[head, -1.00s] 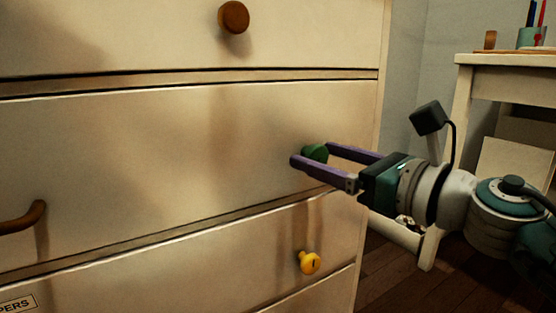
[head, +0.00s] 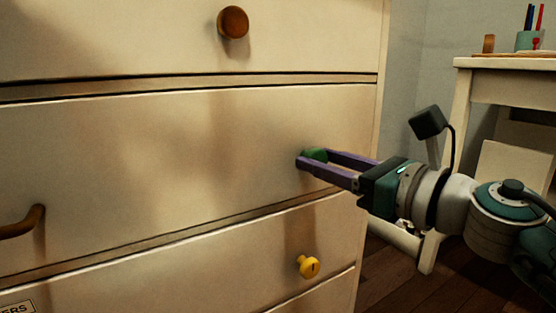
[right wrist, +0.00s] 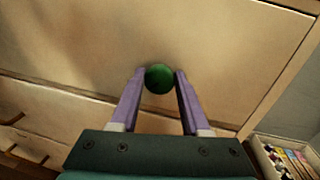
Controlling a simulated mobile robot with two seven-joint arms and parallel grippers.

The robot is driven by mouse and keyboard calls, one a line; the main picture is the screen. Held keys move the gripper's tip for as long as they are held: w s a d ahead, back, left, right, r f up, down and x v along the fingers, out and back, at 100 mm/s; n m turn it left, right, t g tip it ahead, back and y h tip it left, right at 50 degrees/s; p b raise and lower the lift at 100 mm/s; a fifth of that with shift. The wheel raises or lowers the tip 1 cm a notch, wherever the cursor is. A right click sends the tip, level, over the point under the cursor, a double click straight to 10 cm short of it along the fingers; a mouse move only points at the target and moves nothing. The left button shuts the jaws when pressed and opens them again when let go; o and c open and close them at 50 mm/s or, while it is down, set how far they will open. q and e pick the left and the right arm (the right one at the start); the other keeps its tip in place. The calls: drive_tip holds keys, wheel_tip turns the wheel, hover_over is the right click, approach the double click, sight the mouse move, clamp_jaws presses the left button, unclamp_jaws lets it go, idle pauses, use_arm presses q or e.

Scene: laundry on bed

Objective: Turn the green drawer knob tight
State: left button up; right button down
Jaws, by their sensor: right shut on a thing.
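The green knob (head: 316,154) sits on the right part of the middle drawer front (head: 160,165). My right gripper (head: 310,158) reaches in from the right, and its purple fingers are closed around the knob. In the right wrist view the round green knob (right wrist: 159,78) lies between the two fingertips (right wrist: 160,76), one on each side. Part of the knob is hidden behind the near finger in the head view. My left gripper is not in view.
A brown round knob (head: 233,22) is on the drawer above, and a yellow knob (head: 309,266) is on the drawer below. A brown handle (head: 24,221) is at the left. A white desk (head: 500,62) with a pencil cup (head: 530,40) stands at the right.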

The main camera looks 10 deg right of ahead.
drive_tip(key=shift+m, duration=0.3)
drive_tip(key=m+t+h+p, duration=0.1)
drive_tip(key=m+p, duration=0.1)
drive_tip(key=m, duration=0.8)
drive_tip(key=m+t+h+p, duration=0.1)
drive_tip(key=m+p, duration=0.1)
drive_tip(key=m, duration=0.8)
drive_tip(key=m+h+p, duration=0.2)
drive_tip(key=m, duration=0.8)
drive_tip(key=shift+s+a+f+t, duration=0.1)
drive_tip(key=shift+a+f+t, duration=0.15)
drive_tip(key=shift+t, duration=0.15)
drive_tip(key=shift+m+p, duration=0.3)
drive_tip(key=shift+c, duration=1.9)
unclamp_jaws()
drive_tip(key=shift+h, duration=0.3)
